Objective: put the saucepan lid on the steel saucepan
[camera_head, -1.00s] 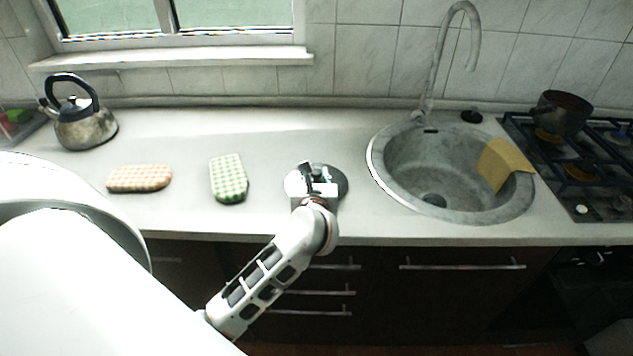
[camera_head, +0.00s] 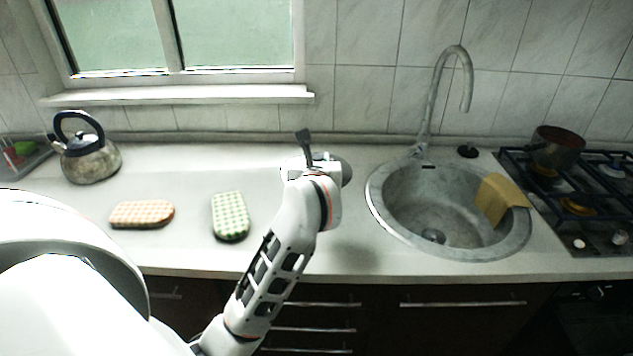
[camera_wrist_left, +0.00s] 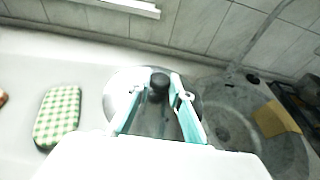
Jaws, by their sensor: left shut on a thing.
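The saucepan lid (camera_head: 346,172) is a round grey metal disc, mostly hidden behind my left gripper (camera_head: 318,164) in the head view. In the left wrist view, the gripper's teal fingers (camera_wrist_left: 160,88) are shut on the lid's black knob, with the shiny lid (camera_wrist_left: 118,97) below them. The lid is held above the counter and casts a shadow there. A dark, reddish-brown pot (camera_head: 557,147) stands open on the hob at the far right; I cannot tell whether it is the steel saucepan. My right gripper is not in view.
A sink (camera_head: 380,217) with a tall tap (camera_head: 433,110) and a yellow cloth (camera_head: 499,201) lies between the lid and the hob (camera_head: 600,215). Two checked sponges, orange (camera_head: 142,214) and green (camera_head: 230,215), and a kettle (camera_head: 88,160) stand left. The counter front is clear.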

